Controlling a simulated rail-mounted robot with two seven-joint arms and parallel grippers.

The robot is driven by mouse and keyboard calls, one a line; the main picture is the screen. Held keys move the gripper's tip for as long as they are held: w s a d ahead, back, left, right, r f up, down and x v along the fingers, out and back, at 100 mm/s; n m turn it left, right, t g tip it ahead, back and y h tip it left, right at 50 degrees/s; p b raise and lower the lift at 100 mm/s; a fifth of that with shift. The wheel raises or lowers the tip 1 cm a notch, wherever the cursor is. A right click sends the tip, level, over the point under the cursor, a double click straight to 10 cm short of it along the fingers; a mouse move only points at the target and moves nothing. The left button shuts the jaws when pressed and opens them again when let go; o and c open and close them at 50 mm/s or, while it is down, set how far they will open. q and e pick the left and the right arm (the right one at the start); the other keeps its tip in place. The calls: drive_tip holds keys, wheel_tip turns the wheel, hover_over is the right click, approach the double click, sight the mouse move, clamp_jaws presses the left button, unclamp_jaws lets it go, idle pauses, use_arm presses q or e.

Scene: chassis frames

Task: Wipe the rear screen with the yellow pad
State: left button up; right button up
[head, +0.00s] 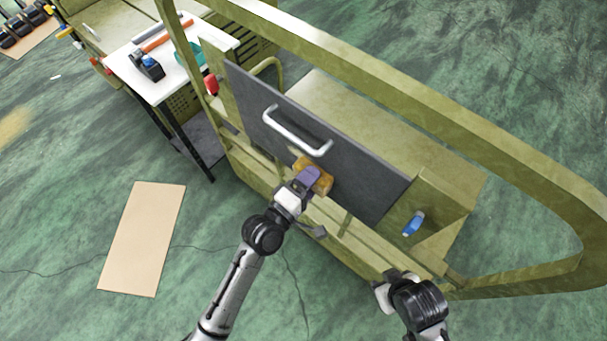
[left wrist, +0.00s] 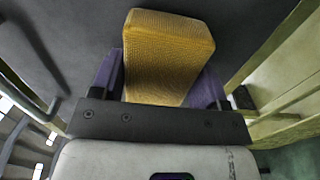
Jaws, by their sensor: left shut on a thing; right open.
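The rear screen (head: 270,110) is a dark grey panel with a white bar handle (head: 296,130), set upright in the olive chassis frame. My left gripper (head: 309,180) is shut on the yellow pad (head: 322,177) and holds it at the lower middle of the screen, below the handle. In the left wrist view the yellow pad (left wrist: 168,55) sits between the purple fingers, with the grey screen (left wrist: 75,30) behind it. I cannot tell whether the pad touches the screen. My right gripper (head: 385,295) is at the lower right, in front of the frame, away from the screen.
Olive frame rails (head: 440,115) surround the screen. A blue-handled item (head: 413,223) is on the frame right of the screen. A white table (head: 160,80) with tools stands at upper left. A tan board (head: 145,238) lies on the green floor, with clear floor around it.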

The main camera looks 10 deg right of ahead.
sight(320, 192)
use_arm(q)
drive_tip(key=shift+s+d+r+p, duration=0.2)
drive_tip(key=shift+s+d+p, duration=0.25)
drive_tip(key=shift+s, duration=0.05)
drive_tip(key=shift+s+d+p, duration=0.6)
drive_tip(key=shift+s, duration=0.2)
drive_tip(key=shift+s+f, duration=0.1)
drive_tip(key=shift+s, duration=0.05)
drive_tip(key=shift+w+a+f, duration=0.1)
drive_tip(key=shift+w+a, duration=0.2)
drive_tip(key=shift+w, duration=0.2)
drive_tip(key=shift+w+a+b, duration=0.45)
drive_tip(key=shift+w+a, duration=0.4)
drive_tip(key=shift+w, duration=0.25)
